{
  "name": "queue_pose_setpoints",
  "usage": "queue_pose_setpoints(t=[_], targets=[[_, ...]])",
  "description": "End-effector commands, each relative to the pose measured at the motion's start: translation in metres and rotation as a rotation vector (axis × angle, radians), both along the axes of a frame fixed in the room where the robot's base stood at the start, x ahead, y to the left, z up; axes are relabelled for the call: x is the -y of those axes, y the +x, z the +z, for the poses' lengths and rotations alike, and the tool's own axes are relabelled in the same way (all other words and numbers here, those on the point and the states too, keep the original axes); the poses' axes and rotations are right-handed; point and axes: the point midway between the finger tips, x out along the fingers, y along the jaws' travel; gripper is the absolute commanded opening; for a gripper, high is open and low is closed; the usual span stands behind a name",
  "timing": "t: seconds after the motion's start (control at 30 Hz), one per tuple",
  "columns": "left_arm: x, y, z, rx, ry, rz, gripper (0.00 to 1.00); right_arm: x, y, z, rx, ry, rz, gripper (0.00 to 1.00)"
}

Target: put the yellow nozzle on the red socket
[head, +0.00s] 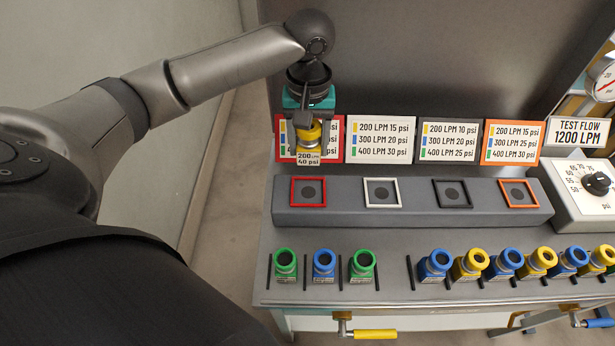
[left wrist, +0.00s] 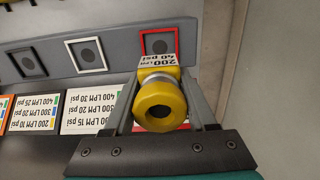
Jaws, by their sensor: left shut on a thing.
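My left gripper (head: 309,136) is shut on a yellow nozzle (head: 308,132) and holds it in the air in front of the red-framed card. The nozzle has a white tag reading 200 LPM 40 psi. In the left wrist view the yellow nozzle (left wrist: 160,106) sits between the two fingers (left wrist: 160,118), its round opening toward the camera. The red socket (head: 308,192), a red square frame around a dark disc, is empty on the grey raised block, below the nozzle in the head view. It also shows in the left wrist view (left wrist: 144,42), partly covered by the tag. My right gripper is not in view.
White (head: 382,193), black (head: 452,194) and orange (head: 517,193) sockets are empty beside the red one. Label cards (head: 380,140) stand behind them. Green, blue and yellow nozzles (head: 325,264) stand in a front row between black dividers. A dial box (head: 594,188) is at right.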

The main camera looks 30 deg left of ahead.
Motion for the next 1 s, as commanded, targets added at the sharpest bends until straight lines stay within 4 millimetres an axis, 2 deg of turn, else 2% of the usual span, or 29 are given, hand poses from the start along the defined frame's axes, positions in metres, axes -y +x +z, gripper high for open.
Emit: queue_pose_setpoints(t=[0.03,0.1,0.3,0.53,0.77,1.0], targets=[[0.0,-0.001,-0.017,-0.003,0.001,0.0,0.0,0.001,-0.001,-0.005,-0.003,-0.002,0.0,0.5],[0.0,-0.001,-0.036,-0.004,0.0,0.0,0.0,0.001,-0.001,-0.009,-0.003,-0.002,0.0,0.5],[0.0,0.0,-0.072,0.001,0.001,0.0,0.0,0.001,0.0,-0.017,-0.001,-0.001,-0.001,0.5],[0.0,0.0,-0.088,0.001,0.0,-0.001,0.0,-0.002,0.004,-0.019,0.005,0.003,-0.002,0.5],[0.0,0.0,-0.121,0.001,0.0,0.0,0.0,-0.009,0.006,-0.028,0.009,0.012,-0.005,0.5],[0.0,0.001,-0.123,0.004,0.0,-0.001,0.0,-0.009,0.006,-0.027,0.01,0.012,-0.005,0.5]])
